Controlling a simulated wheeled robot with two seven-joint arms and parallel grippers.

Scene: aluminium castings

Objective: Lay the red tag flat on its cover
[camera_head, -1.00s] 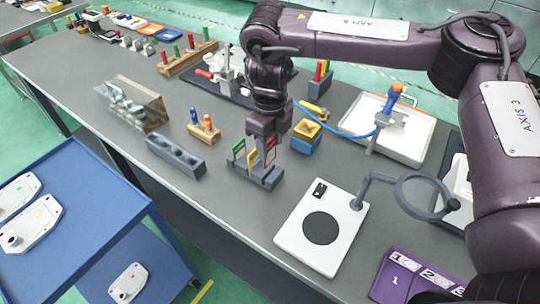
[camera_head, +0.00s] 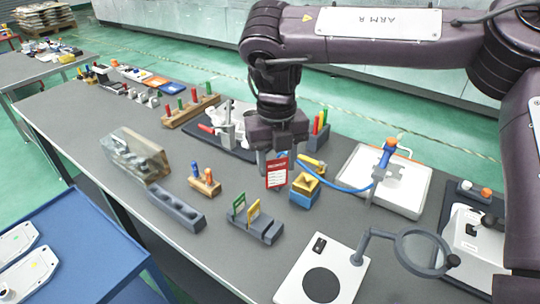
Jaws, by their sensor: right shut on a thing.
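The red tag (camera_head: 277,173), a small upright card with a white printed area, hangs from my right gripper (camera_head: 276,152). The gripper is shut on its upper part. The tag is above the bench, behind the grey tag rack (camera_head: 268,236). The rack holds a green-framed tag (camera_head: 239,206) and a yellow-framed tag (camera_head: 253,213). Two white covers lie on the blue cart at the lower left: a rear one (camera_head: 17,240) and a front one (camera_head: 30,275) with a small yellow-green dot. I cannot see a red-marked cover now. My left gripper is out of view.
A yellow-and-blue block (camera_head: 305,187) and a blue hose are close right of the tag. A white plate with a black disc (camera_head: 322,284) and a magnifier ring (camera_head: 422,250) stand at front right. Grey bench top (camera_head: 225,165) is clear left of the tag.

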